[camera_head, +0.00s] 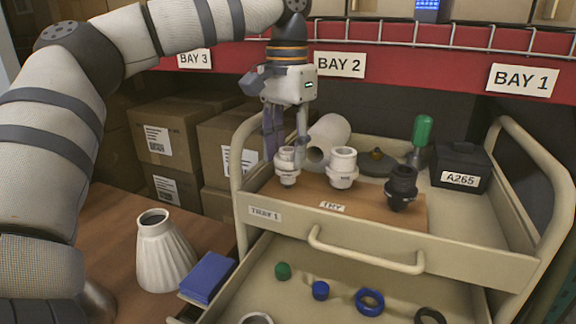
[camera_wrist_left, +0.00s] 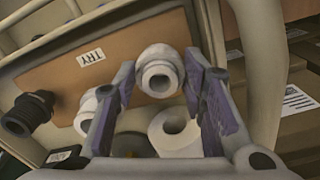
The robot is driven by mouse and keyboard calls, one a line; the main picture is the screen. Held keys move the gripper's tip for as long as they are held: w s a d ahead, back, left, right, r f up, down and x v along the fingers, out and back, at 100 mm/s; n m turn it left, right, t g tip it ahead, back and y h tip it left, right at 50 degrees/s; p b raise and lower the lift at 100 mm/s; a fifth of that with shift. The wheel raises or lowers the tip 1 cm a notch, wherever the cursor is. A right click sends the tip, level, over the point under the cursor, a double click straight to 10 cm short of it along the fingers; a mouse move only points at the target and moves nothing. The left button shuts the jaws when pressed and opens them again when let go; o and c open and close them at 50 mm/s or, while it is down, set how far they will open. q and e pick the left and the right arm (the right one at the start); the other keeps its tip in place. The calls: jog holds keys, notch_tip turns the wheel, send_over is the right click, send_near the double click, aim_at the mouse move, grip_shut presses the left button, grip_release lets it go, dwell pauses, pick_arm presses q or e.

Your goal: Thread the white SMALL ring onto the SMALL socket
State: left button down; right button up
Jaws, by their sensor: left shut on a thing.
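My left gripper (camera_head: 287,150) points down over the left end of the wooden board on the upper tray. Its fingers are closed around the white small ring (camera_wrist_left: 152,56), which sits around the upper part of the leftmost white socket (camera_head: 287,180). In the left wrist view the socket's open round end (camera_wrist_left: 159,80) shows between the fingertips. Ring and socket are both white, so I cannot tell how far down the ring sits. A bigger white socket (camera_head: 342,170) and a black socket (camera_head: 401,190) stand to the right. My right gripper is not in view.
A white roll (camera_head: 330,132) lies close behind the gripper. A green-handled tool (camera_head: 421,135) and black box (camera_head: 461,167) stand further right. The lower drawer holds a blue ring (camera_head: 369,302) and other loose parts. A ribbed white shade (camera_head: 163,255) stands on the table.

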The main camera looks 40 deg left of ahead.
pick_arm(q)
jog(key=shift+f, duration=0.45)
jog(key=m, duration=0.3)
jog(key=c, duration=1.1)
grip_release()
jog(key=shift+r, duration=0.15)
jog(key=shift+r, duration=0.1)
